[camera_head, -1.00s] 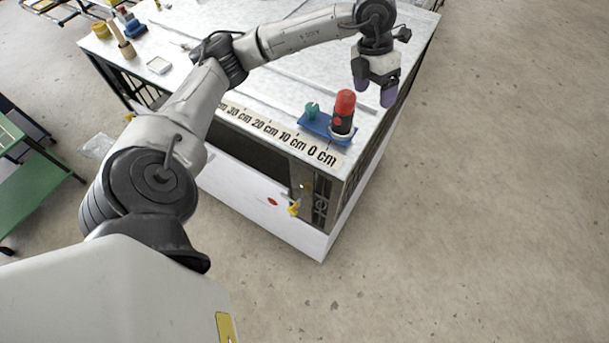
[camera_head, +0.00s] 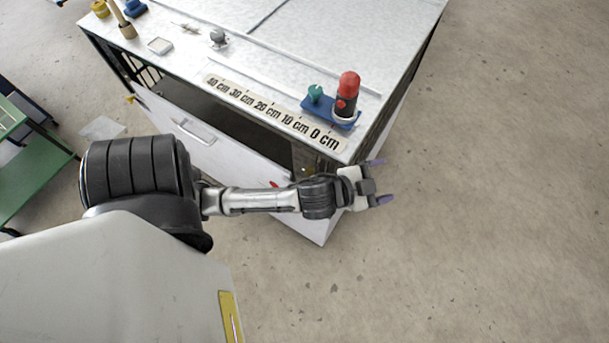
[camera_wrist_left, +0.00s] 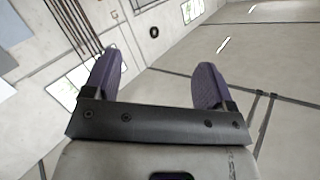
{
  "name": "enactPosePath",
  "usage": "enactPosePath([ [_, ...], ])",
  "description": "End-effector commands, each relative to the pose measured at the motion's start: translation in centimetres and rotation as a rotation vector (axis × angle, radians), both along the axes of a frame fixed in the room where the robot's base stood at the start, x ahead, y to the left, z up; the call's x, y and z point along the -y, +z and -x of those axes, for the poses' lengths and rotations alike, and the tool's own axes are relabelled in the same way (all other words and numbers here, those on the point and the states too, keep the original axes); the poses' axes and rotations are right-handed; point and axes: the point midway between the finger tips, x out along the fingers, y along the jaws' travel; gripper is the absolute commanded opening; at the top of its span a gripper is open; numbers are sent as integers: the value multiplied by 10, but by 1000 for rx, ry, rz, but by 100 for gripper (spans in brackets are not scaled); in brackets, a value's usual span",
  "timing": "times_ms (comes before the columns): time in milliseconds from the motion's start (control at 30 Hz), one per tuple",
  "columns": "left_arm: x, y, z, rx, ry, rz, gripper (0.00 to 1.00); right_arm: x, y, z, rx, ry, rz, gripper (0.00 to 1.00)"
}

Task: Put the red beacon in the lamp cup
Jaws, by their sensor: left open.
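The red beacon (camera_head: 348,86) has a red top and a black lower body. It stands upright at the right end of a blue base, inside a whitish cup (camera_head: 345,117), near the table's right front corner. My left gripper (camera_head: 383,181) is open and empty, out in front of and to the right of the table corner, apart from the beacon. In the left wrist view its two purple fingers (camera_wrist_left: 158,85) are spread wide with nothing between them. My right gripper is not in view.
The blue base also carries a green piece (camera_head: 315,94). A centimetre scale (camera_head: 272,112) runs along the table's front edge. A grey knob-like thing (camera_head: 218,38), a small tray (camera_head: 160,46) and a white drawer front (camera_head: 215,140) lie left. The floor at right is clear.

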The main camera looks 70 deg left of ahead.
Motion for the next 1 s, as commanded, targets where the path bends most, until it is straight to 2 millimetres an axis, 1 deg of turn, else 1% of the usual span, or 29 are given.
enactPosePath([
  [33, 1, -26, 22, -138, 51, 56, 78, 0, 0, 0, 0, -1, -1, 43],
  [67, 1, -40, 36, -222, 77, 83, 78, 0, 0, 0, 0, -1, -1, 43],
  [100, 3, -56, 54, -329, 105, 116, 78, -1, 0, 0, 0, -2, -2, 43],
  [167, 7, -78, 82, -478, 137, 159, 78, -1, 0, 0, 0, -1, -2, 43],
  [200, 11, -89, 100, -570, 150, 184, 78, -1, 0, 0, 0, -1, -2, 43],
  [300, 21, -108, 140, -764, 164, 233, 78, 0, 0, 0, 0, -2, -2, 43],
  [400, 30, -118, 170, -899, 165, 263, 78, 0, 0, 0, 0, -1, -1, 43],
  [433, 32, -120, 177, -929, 164, 272, 78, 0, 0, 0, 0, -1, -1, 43],
  [500, 35, -122, 188, -981, 162, 282, 78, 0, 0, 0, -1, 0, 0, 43],
  [600, 38, -124, 197, -1020, 159, 289, 78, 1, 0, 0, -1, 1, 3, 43],
  [1000, 38, -124, 198, -1026, 158, 290, 78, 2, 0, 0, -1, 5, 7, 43],
])
